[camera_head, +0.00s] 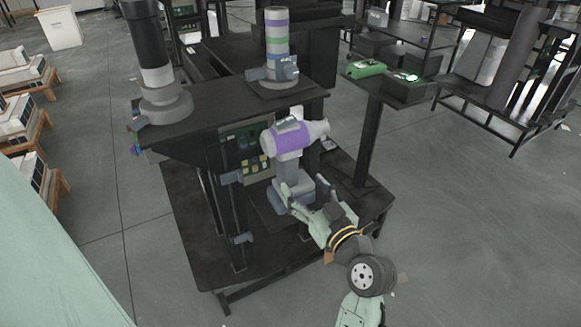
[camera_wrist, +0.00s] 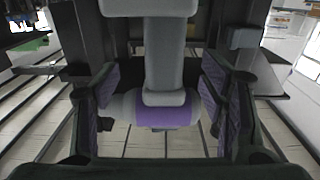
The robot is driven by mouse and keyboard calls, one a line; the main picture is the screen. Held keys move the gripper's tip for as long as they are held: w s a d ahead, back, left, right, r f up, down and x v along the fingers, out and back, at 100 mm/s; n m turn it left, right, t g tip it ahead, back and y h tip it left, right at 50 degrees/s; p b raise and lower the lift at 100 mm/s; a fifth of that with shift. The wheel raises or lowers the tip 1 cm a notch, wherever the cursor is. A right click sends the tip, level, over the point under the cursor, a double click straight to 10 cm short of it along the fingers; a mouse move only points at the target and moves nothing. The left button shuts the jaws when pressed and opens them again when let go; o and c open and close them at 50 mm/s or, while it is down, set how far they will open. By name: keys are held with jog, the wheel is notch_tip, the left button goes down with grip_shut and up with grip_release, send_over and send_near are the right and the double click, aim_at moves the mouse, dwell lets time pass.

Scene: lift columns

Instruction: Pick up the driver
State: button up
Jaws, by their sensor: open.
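The driver (camera_head: 290,139) is grey with a purple band and stands upright on the lower platform, its body lying across the top of its handle. In the wrist view the driver (camera_wrist: 164,60) fills the middle, with its grey handle and purple band showing. My gripper (camera_head: 304,187) is open low at the near side of the driver, by the handle. In the wrist view the fingers of my gripper (camera_wrist: 160,85) have purple inner pads and lie on either side of the handle, with gaps showing on both sides. The driver's base is partly hidden by the fingers in the head view.
A black table (camera_head: 215,110) stands behind and left of the driver, bearing a dark column (camera_head: 155,75) and a striped column (camera_head: 277,45). A small stand (camera_head: 410,92) with green items is at right. Open grey floor (camera_head: 460,230) lies to the right.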

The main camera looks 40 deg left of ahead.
aim_at(291, 173)
jog(key=shift+x, duration=1.2)
jog(key=p+x, duration=0.2)
jog(key=x, duration=0.3)
jog(key=shift+s+a+r+p, duration=0.1)
jog(key=shift+s+r+p, duration=0.1)
jog(key=shift+s+p, duration=0.15)
jog(key=shift+w+a+f, duration=0.1)
jog(key=shift+w+a, duration=0.15)
jog(key=shift+a, duration=0.1)
grip_shut()
